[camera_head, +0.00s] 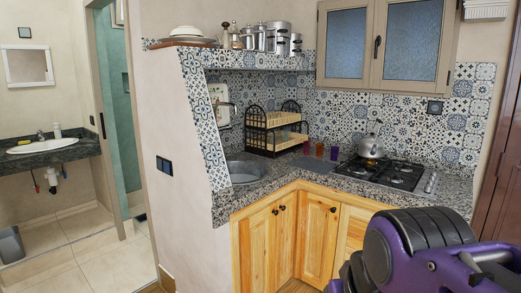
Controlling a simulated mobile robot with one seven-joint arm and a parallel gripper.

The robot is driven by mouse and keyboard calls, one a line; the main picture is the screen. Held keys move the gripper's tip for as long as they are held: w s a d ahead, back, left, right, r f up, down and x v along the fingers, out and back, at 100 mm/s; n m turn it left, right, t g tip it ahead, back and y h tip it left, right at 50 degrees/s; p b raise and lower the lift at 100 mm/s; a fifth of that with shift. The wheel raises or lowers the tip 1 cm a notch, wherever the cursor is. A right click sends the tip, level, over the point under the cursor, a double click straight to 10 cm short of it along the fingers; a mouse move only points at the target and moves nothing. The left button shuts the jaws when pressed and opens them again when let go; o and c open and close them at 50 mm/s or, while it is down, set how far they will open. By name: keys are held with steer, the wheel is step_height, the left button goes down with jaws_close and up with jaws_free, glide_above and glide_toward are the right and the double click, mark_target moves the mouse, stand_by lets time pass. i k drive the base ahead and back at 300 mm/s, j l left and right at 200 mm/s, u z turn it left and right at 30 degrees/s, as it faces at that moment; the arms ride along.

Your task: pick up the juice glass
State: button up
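Three small coloured glasses stand upright in a row on the granite counter, left of the stove. The left glass (307,147) looks dark red, the middle glass (319,150) orange-red and the right glass (334,153) purplish. They are too small to tell which is the juice glass. My purple and black arm fills the lower right, well in front of the counter. My gripper's fingers do not show.
A gas stove (388,175) with a kettle (371,146) stands right of the glasses. A two-tier dish rack (273,132) and a round sink (243,172) are to the left. Wooden cabinets (318,238) front the counter. A tiled shelf (245,70) with pots hangs above.

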mark_target(319, 147)
steer(key=i+u, duration=0.1)
steer(key=i, duration=0.35)
steer(key=i+l+u, duration=0.1)
steer(key=i, duration=0.35)
steer(key=i+l+u, duration=0.1)
steer(key=i, duration=0.3)
steer(key=i+l+u, duration=0.1)
steer(key=i+l, duration=0.15)
steer(key=i, duration=0.2)
steer(key=i+l+u, duration=0.1)
steer(key=i, duration=0.3)
steer(key=i+l+z, duration=0.2)
steer(key=z, duration=1)
steer(key=k, duration=0.1)
